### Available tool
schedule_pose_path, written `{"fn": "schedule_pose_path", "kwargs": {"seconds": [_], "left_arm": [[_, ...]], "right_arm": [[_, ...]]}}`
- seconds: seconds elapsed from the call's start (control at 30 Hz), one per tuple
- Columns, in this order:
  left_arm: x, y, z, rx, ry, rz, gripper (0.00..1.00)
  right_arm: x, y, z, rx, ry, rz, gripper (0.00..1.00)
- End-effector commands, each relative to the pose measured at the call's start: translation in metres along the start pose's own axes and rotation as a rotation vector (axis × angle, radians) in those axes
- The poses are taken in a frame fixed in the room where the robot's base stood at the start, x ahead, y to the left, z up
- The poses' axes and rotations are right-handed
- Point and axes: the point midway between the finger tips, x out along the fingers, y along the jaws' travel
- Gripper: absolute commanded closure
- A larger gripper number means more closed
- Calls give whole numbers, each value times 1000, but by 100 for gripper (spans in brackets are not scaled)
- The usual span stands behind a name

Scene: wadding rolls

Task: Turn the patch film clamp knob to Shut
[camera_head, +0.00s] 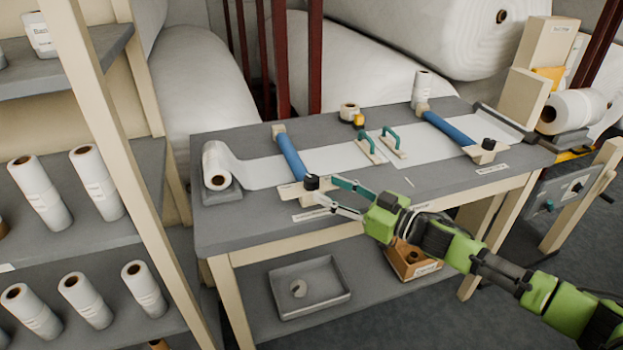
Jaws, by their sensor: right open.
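A black clamp knob (311,182) sits on a pale wooden block at the front end of the left blue clamp bar (291,157). A second black knob (489,143) sits at the front end of the right blue bar (450,129). The labels by them are too small to read, so I cannot tell which is the patch film clamp or how either knob is set. My right gripper (326,189) reaches in from the right, open, with its fingertips close to the left knob. I cannot tell whether they touch it. My left gripper is not in view.
The grey table (260,215) carries white film from a roll (216,165). Two teal handles (390,137) stand between the bars. A grey tray (310,287) and an orange box (413,263) are on the lower shelf. A shelf rack (100,140) stands at the left.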

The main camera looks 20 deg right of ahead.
Motion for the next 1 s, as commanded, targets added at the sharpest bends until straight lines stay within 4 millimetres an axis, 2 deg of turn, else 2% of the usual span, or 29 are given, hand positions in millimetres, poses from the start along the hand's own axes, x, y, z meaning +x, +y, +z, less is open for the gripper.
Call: {"fn": "schedule_pose_path", "kwargs": {"seconds": [0.1, 0.33, 0.5, 0.77, 0.9, 0.93, 1.0], "left_arm": [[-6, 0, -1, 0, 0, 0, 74], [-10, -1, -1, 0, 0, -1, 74], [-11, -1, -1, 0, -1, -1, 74], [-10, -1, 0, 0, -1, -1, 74], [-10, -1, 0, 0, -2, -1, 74], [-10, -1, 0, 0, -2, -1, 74], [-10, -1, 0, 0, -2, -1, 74]], "right_arm": [[23, 0, -4, 1, 4, 1, 56], [54, 0, -2, 0, 1, 1, 56], [63, 0, -1, -1, 0, 0, 56], [63, 0, 0, -1, 0, 0, 56], [63, 0, 0, -1, 0, 0, 92], [63, 0, 0, -1, 0, 0, 95], [63, 0, 0, -1, 0, 0, 95]]}}
